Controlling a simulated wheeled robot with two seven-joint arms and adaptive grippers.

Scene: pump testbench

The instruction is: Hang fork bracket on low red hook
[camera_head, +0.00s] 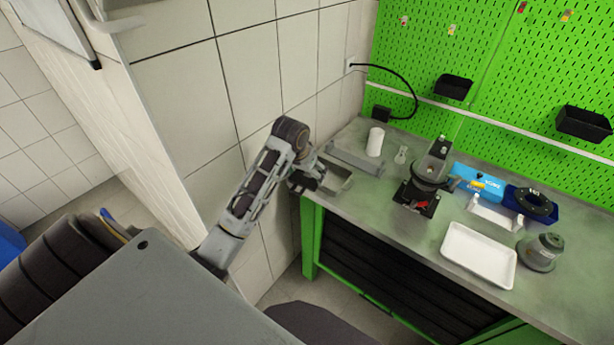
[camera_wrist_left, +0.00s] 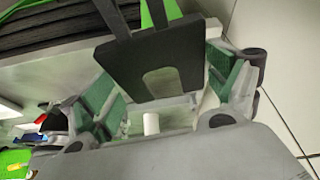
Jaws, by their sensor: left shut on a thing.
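My left gripper (camera_head: 309,179) is at the left end of the workbench, by its near corner. In the left wrist view its green-padded fingers (camera_wrist_left: 165,88) stand on either side of the fork bracket (camera_wrist_left: 152,52), a flat dark plate with two prongs and a cut-out, and are shut on it. The bracket is hard to make out in the head view. Small red-marked hooks show on the green pegboard, one at the upper left (camera_head: 404,20) and one at the top edge (camera_head: 522,7). My right gripper is not in view.
The workbench (camera_head: 375,205) carries a white cylinder (camera_head: 375,141), a dark device (camera_head: 425,180), blue boxes (camera_head: 478,181), a white tray (camera_head: 479,254) and a grey round part (camera_head: 542,252). Black bins (camera_head: 454,87) hang on the pegboard (camera_head: 440,60). A tiled wall (camera_head: 245,75) is close on the left.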

